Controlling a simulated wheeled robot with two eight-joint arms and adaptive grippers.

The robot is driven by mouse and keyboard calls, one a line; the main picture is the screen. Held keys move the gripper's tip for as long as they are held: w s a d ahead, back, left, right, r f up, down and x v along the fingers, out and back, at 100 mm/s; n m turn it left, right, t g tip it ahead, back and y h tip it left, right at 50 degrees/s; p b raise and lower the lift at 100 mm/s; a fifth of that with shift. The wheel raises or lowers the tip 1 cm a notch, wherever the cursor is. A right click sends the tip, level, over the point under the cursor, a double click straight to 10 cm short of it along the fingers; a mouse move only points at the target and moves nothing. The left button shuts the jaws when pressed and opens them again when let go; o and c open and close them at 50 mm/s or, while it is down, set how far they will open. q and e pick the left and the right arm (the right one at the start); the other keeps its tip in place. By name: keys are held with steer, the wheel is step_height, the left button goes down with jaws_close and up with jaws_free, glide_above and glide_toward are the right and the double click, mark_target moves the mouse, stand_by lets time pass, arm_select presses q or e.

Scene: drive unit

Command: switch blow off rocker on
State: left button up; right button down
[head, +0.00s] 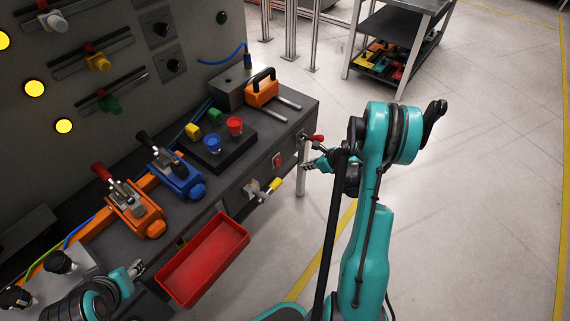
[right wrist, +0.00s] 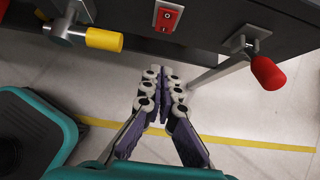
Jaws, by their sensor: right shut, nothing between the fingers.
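The rocker switch (head: 277,160) is a small red rocker set in the front face of the dark bench. In the right wrist view the red rocker (right wrist: 167,17) shows near the top edge with a white mark on it; which side is pressed I cannot tell. My right gripper (head: 312,164) is in front of the bench, to the right of the rocker and apart from it. In the right wrist view its fingers (right wrist: 164,82) are together and empty, pointing toward the bench below the rocker. My left gripper (head: 136,269) is at the lower left, near the bench's front edge; its opening is unclear.
A yellow-handled valve (head: 272,186) sticks out left of the rocker, a red-handled valve (head: 316,138) right of it. A red tray (head: 205,262) hangs at the front. Orange (head: 134,210) and blue (head: 178,178) clamps stand on the bench.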

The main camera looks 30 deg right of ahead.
stand_by(0.3)
steer(key=b, duration=0.5)
glide_toward(279, 166)
step_height(279, 166, down, 5)
steer(key=w, duration=0.2)
steer(key=shift+w+a, duration=0.65)
steer(key=shift+w, duration=0.2)
steer(key=shift+w+a+f+b, duration=0.1)
steer(key=shift+w+f+b, duration=0.15)
steer(key=shift+b, duration=0.1)
steer(key=shift+r, duration=0.15)
